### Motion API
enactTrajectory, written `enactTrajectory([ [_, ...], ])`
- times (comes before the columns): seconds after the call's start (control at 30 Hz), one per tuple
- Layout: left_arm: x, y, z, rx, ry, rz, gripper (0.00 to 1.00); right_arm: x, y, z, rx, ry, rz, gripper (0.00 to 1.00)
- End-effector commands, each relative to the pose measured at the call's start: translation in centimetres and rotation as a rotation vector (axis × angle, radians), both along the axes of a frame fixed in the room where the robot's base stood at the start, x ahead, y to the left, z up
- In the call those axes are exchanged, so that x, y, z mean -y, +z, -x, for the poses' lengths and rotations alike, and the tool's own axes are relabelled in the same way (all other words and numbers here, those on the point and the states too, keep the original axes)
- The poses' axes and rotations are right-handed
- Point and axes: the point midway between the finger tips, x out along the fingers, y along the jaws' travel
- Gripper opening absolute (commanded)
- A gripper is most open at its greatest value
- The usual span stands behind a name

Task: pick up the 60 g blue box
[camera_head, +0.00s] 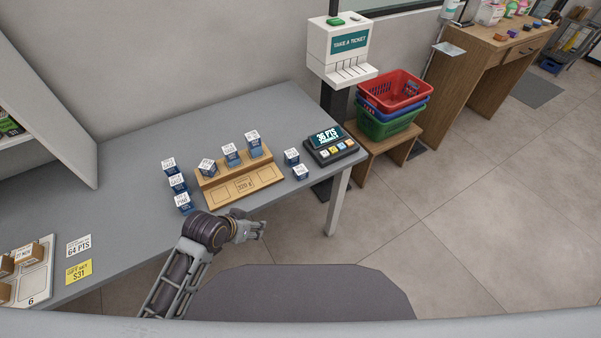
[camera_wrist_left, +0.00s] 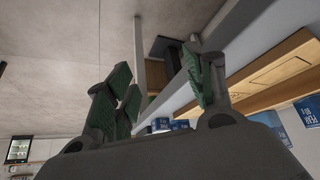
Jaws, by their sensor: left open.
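Several small blue boxes with white printed tops stand on the grey counter: a column of three, the nearest here (camera_head: 184,203), left of a wooden tray (camera_head: 225,198), and a pair (camera_head: 300,173) to its right. Three more (camera_head: 230,155) sit on the tray's raised back step. My left gripper (camera_head: 258,231) is open and empty beyond the counter's front edge, apart from the boxes. The left wrist view shows its green-padded fingers (camera_wrist_left: 162,90) and blue boxes (camera_wrist_left: 180,125) behind.
A display device (camera_head: 334,147) stands at the counter's right end, close to the right pair. A ticket dispenser (camera_head: 341,50) and stacked baskets (camera_head: 393,100) are beyond. A board with brown boxes (camera_head: 28,278) lies at the left.

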Motion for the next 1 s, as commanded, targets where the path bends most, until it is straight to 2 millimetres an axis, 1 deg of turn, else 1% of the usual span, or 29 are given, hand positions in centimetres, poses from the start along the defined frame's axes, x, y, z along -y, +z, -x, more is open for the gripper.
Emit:
enactTrajectory([
  [0.13,1.6,0.9,-1.6,0.057,-0.062,0.026,0.54,0.0,0.0,0.0,0.0,0.0,0.0,0.58],
  [0.4,5.3,3.2,-4.7,0.184,-0.212,0.101,0.54,0.1,0.0,0.0,0.0,0.001,0.001,0.58],
  [0.6,7.3,4.7,-6.6,0.267,-0.31,0.159,0.54,0.2,-0.1,0.0,0.0,0.001,0.002,0.58],
  [0.8,8.1,5.9,-8.2,0.331,-0.385,0.209,0.54,0.3,-0.1,0.0,0.001,0.002,0.003,0.58],
  [1.0,7.5,7.1,-9.9,0.383,-0.426,0.25,0.54,0.3,-0.1,0.0,0.001,0.002,0.003,0.58],
])
